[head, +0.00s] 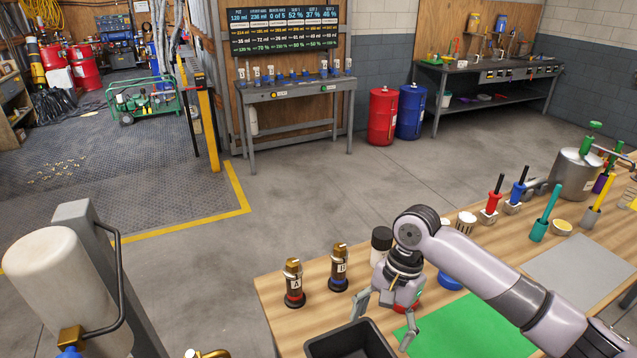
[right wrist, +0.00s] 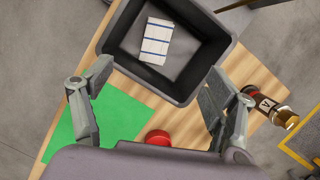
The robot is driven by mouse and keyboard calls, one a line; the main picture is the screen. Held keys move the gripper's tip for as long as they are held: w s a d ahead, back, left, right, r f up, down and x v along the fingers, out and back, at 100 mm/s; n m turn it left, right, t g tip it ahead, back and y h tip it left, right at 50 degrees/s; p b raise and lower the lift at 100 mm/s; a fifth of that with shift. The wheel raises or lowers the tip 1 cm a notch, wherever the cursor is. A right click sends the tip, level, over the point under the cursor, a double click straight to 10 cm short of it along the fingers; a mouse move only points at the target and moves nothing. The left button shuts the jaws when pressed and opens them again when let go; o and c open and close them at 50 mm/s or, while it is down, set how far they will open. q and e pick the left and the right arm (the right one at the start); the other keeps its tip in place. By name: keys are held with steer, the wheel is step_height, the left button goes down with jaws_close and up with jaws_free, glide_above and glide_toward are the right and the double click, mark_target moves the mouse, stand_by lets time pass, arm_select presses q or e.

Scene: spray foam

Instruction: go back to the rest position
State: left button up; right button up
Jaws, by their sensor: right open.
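My right gripper (head: 385,320) is open and empty above the wooden table. Its fingers point down beside the black bin (head: 350,341) and over the green mat (head: 470,330). In the right wrist view both fingers of my right gripper (right wrist: 158,85) are spread apart with nothing between them, and the black bin (right wrist: 188,90) lies beyond them. A white cloth with blue stripes (right wrist: 155,40) lies in the bin. My left gripper is not in view.
Two brass-topped canisters, A (head: 293,283) and B (head: 339,267), stand upright left of my right gripper. A black-capped bottle (head: 381,243) is close behind it. A red round object (right wrist: 158,138) shows in the right wrist view. A grey mat (head: 580,270) lies at right.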

steer(key=s+a+f+n+t+y, duration=0.2)
steer(key=s+a+f+n+t, duration=0.1)
steer(key=s+a+f+n, duration=0.6)
steer(key=s+d+f+n+t+h, duration=0.1)
steer(key=s+d+n+t+h, duration=0.2)
steer(key=s+d, duration=1)
step_height(320, 180, down, 33)
steer(key=s+g+h+b, duration=0.1)
steer(key=g+b, duration=0.1)
steer(key=b, duration=0.3)
steer(key=s+d+f+b, duration=0.2)
steer(key=s+f, duration=0.6)
steer(key=f, duration=0.1)
steer(key=s+d+f+g+b, duration=0.1)
steer(key=s+f+b, duration=0.1)
steer(key=s+f, duration=0.6)
steer(key=shift+s+d+f, duration=0.3)
steer(key=shift+d+f, duration=0.1)
steer(key=shift+f, duration=0.45)
